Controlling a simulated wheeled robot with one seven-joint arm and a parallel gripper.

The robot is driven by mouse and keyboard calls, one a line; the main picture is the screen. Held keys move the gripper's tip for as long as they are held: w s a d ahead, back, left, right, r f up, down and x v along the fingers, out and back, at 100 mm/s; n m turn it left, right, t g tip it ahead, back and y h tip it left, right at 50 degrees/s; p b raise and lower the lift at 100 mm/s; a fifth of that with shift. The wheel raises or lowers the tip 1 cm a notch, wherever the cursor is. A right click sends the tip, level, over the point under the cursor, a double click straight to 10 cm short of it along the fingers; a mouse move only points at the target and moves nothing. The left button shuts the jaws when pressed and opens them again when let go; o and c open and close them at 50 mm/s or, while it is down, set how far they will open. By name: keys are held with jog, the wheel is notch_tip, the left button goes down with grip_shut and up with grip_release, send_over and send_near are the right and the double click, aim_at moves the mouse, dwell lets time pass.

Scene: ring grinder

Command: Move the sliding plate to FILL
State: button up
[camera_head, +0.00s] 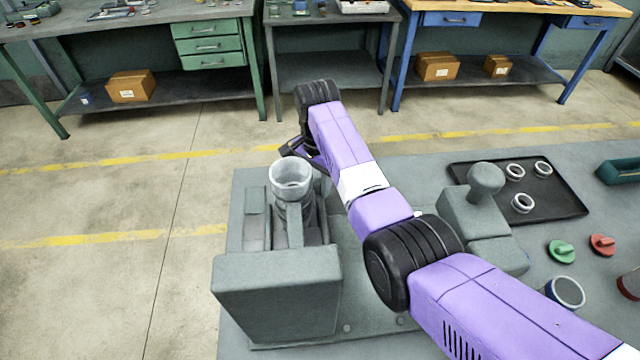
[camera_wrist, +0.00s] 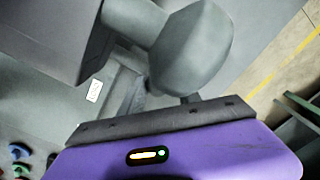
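In the head view a grey machine (camera_head: 275,290) stands at the left end of the grey bench, with a pale metal cup (camera_head: 291,176) upright on its column. My gripper (camera_head: 297,148) is a dark shape just behind the cup, partly hidden by my purple arm. Its finger gap does not show. In the wrist view a large grey rounded knob (camera_wrist: 195,50) on a thick stalk is close ahead of my gripper; I cannot tell whether they touch. A small white label (camera_wrist: 94,91) lies beside it, unreadable. I cannot pick out the sliding plate or a FILL mark with certainty.
Right of my arm, a grey block carries a ball-topped handle (camera_head: 486,181). A black tray (camera_head: 560,205) holds several metal rings. Green (camera_head: 562,251) and red (camera_head: 603,245) knobs and a blue-sided cup (camera_head: 566,291) stand nearer. Workbenches line the back beyond open floor.

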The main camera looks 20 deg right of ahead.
jog(key=shift+o, duration=1)
jog(key=shift+r+b, duration=0.5)
jog(key=shift+r, duration=3.4)
jog(key=shift+a, duration=0.1)
